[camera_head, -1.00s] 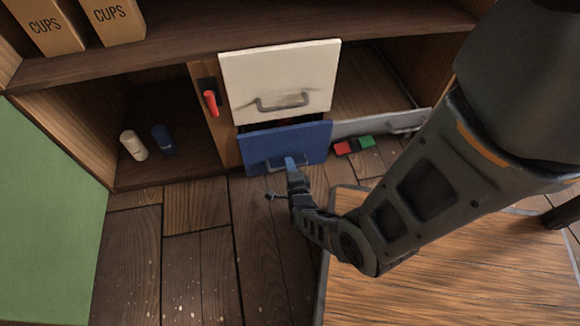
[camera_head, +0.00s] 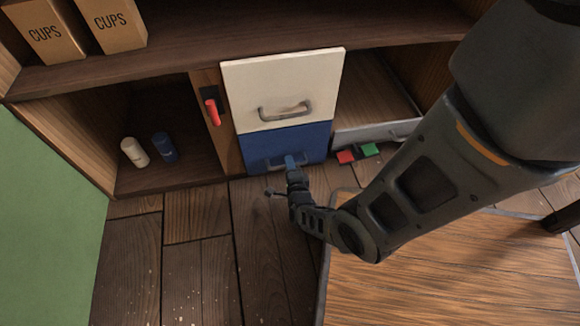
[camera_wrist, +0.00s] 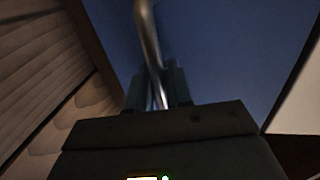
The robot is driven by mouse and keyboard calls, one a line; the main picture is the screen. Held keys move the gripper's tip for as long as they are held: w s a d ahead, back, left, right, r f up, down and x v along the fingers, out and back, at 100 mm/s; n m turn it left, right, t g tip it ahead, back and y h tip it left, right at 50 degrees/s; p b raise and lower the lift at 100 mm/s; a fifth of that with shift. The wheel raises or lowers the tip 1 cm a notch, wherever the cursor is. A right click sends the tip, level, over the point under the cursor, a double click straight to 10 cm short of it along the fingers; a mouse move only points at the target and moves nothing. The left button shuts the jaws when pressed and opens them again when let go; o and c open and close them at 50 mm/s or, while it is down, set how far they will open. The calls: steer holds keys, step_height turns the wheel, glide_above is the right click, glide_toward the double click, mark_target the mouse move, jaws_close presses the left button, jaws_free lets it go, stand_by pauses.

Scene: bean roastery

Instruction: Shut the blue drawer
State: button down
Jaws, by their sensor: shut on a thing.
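The blue drawer (camera_head: 258,147) is the lower drawer under a white drawer (camera_head: 282,84) in the cabinet. Its front looks about level with the white front above, with no visible gap between them in the head view. My gripper (camera_head: 293,165) is at the drawer's front, shut on the metal handle. In the wrist view, the two fingers of my gripper (camera_wrist: 157,92) close around the handle bar (camera_wrist: 147,35) in front of the blue panel (camera_wrist: 220,45). Part of the handle is hidden behind the fingers.
A grey drawer (camera_head: 370,134) is to the right, with a red and a green block (camera_head: 369,150) in front of it. A red handle (camera_head: 212,112) sticks out to the left. White and blue cylinders (camera_head: 164,147) stand in the left compartment. A wooden tabletop (camera_head: 450,265) lies under my arm.

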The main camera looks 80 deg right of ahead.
steer(key=shift+w+d, duration=0.1)
steer(key=shift+d, duration=0.1)
steer(key=c, duration=1.2)
jaws_free()
steer(key=shift+p+v, duration=1.45)
steer(key=shift+v, duration=2.4)
steer(key=shift+a, duration=0.1)
